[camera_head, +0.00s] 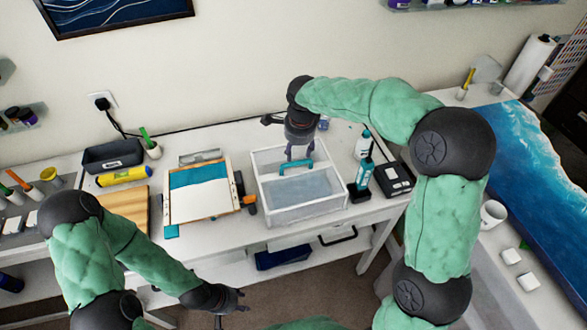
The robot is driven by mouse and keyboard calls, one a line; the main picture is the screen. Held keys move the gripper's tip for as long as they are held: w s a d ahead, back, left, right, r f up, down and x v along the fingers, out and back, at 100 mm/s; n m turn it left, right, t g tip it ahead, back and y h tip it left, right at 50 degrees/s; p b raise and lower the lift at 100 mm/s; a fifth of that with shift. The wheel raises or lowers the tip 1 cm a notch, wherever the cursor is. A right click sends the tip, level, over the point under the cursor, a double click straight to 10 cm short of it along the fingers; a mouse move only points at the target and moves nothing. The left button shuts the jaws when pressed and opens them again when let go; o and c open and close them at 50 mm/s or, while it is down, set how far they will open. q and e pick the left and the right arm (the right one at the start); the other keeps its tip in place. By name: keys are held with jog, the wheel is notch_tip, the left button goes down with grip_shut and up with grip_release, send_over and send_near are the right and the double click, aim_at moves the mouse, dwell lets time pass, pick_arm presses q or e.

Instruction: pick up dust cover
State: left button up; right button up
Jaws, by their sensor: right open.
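The dust cover (265,188) is a clear, box-like cover with pale edges and a teal handle (296,166) on top. It stands on the white workbench near the middle of the view. My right gripper (299,156) reaches down from above with its fingers open, right at the handle. Whether the fingers straddle or touch the handle is too small to tell. My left gripper (244,300) is low in the view, in front of the bench and away from the cover. Its two fingertips look apart and empty.
A framed board with teal and white paint (200,198) lies left of the cover. A dark tray (113,155) and a yellow tube (124,176) are further left.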

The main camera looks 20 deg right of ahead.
aim_at(297, 164)
notch_tip(297, 164, down, 4)
jog(key=shift+r, duration=0.15)
jog(key=shift+w+f, duration=0.3)
jog(key=shift+f, duration=0.25)
jog(key=f, duration=0.1)
jog(key=w+f, duration=0.1)
jog(key=f, duration=0.1)
jog(key=f+b, duration=0.1)
jog(key=f, duration=0.1)
jog(key=shift+w+d, duration=0.15)
jog(key=shift+d, duration=0.1)
jog(key=shift+r, duration=0.1)
grip_shut()
